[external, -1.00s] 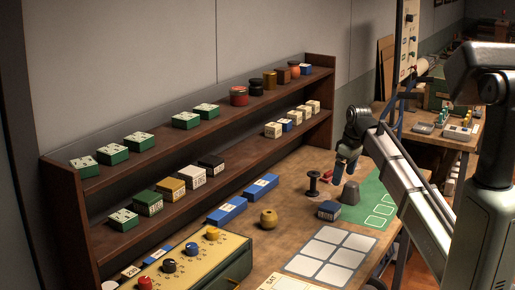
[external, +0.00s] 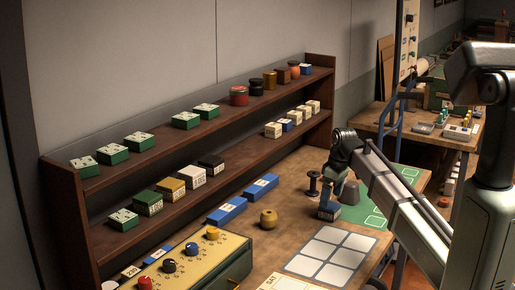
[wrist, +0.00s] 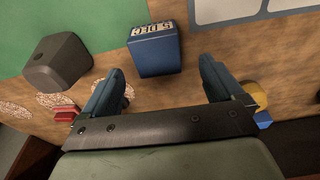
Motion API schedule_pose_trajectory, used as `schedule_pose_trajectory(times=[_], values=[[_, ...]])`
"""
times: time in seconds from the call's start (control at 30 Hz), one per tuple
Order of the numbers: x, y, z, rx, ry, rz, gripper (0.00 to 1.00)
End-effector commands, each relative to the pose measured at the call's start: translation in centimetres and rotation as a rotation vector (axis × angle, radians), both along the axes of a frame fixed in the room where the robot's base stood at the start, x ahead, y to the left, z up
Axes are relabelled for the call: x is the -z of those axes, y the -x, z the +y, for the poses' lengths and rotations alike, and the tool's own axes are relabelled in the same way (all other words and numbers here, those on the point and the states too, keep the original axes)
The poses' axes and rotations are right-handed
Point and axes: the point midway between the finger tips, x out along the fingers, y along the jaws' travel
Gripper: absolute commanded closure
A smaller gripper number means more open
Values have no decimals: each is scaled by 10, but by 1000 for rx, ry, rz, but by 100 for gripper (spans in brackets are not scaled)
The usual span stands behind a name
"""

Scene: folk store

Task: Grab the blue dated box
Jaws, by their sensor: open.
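The blue dated box (wrist: 154,52) has a pale label reading "5 DEC" and lies on the wooden table, ahead of and between my fingertips in the wrist view. In the external view the box (external: 328,214) is partly hidden by my gripper (external: 337,194), which hangs low right over it with fingers pointing down. My gripper (wrist: 160,74) is open and empty, one finger on each side of the box's line. Whether the fingers flank or touch the box cannot be told.
A grey tapered block (external: 351,193) and black spool (external: 313,183) stand close by. A yellow knob-like object (external: 268,218) and labelled blue boxes (external: 262,186) lie to the left. A white-squared mat (external: 330,252) is in front; a two-tier shelf (external: 75,205) stands behind.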

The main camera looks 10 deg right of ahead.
Motion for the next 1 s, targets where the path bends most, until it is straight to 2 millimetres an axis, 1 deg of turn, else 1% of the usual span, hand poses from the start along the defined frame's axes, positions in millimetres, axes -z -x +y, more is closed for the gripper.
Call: schedule_pose_trajectory(times=[0.17, 0.27, 0.5, 0.6, 0.83, 0.87, 1.0], values=[[6, 0, 0, 0, 0, 0, 6], [15, -1, -1, 0, 0, 1, 6], [44, -4, -1, 0, 0, 1, 6], [52, -5, 0, 0, 0, 0, 6], [53, -5, 0, 0, 0, 0, 6], [53, -5, 0, 0, 0, 0, 8], [53, -5, 0, 0, 0, 0, 21]])
